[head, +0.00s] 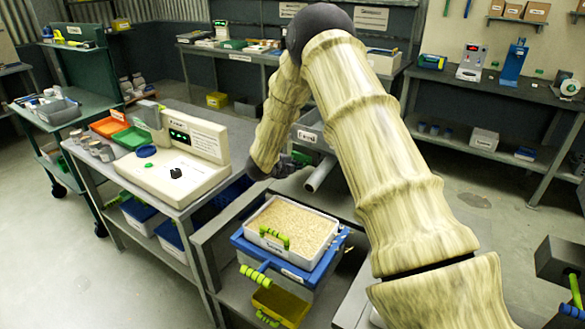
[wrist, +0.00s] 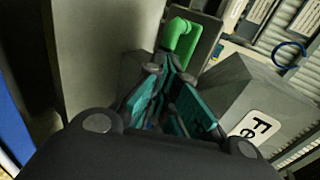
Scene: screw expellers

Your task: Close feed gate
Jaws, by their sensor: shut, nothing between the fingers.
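In the wrist view, a bright green bent handle (wrist: 182,38), which looks like the feed gate's handle, stands just beyond my gripper's fingertips. Beside it on the right is a grey box-like housing (wrist: 245,95) with a white label, of which "Fe" can be read. My gripper (wrist: 168,72), with teal finger pads, is shut and empty; its tips point at the handle's base. Whether they touch it I cannot tell. In the head view my dark gripper (head: 296,161) is small beside a grey pipe (head: 319,174); my arm hides much of the machine there.
A white tray of grain-coloured material (head: 292,228) sits on a blue-rimmed bin below my gripper. A scale-like device (head: 172,170) with a green display stands on the left bench. A yellow bin (head: 281,306) lies low in front. The floor at lower left is clear.

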